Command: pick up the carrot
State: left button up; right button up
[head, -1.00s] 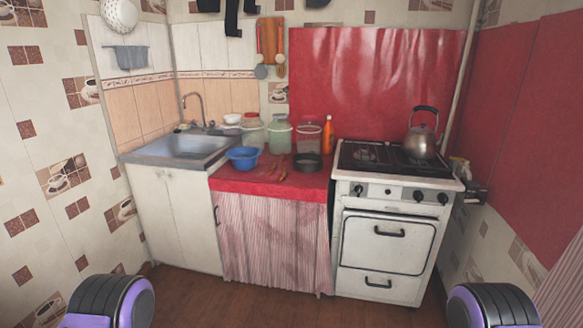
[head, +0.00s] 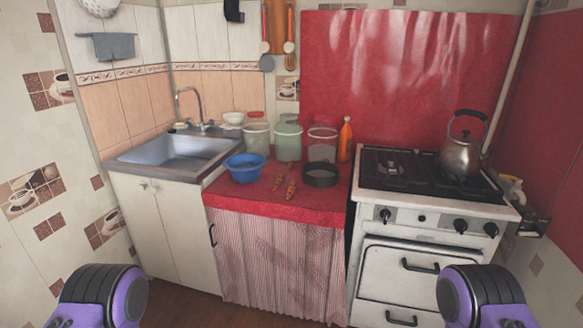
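Two slim orange-brown pieces that look like carrots lie close together on the red oilcloth counter (head: 262,205), between the blue bowl and the dark round pan. One piece (head: 291,188) lies nearer the front, and the other (head: 280,182) is just to its left. They are small in the picture, so fine detail is unclear. Only purple and black parts of my arms show at the bottom left and bottom right. Neither of my grippers is in view.
A blue bowl (head: 246,167) stands left of the carrots and a dark pan (head: 320,174) right. Clear jars (head: 288,142) and an orange bottle (head: 345,139) stand behind. The sink (head: 180,150) is left; the stove (head: 430,200) with a kettle (head: 461,150) is right.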

aim_at(292, 163)
jog(key=z, duration=0.45)
jog(key=k, duration=0.6)
jog(key=z, duration=0.7)
jog(key=i, duration=0.95)
jog(key=u, duration=1.05)
jog(key=i, duration=0.7)
jog(key=u, duration=0.75)
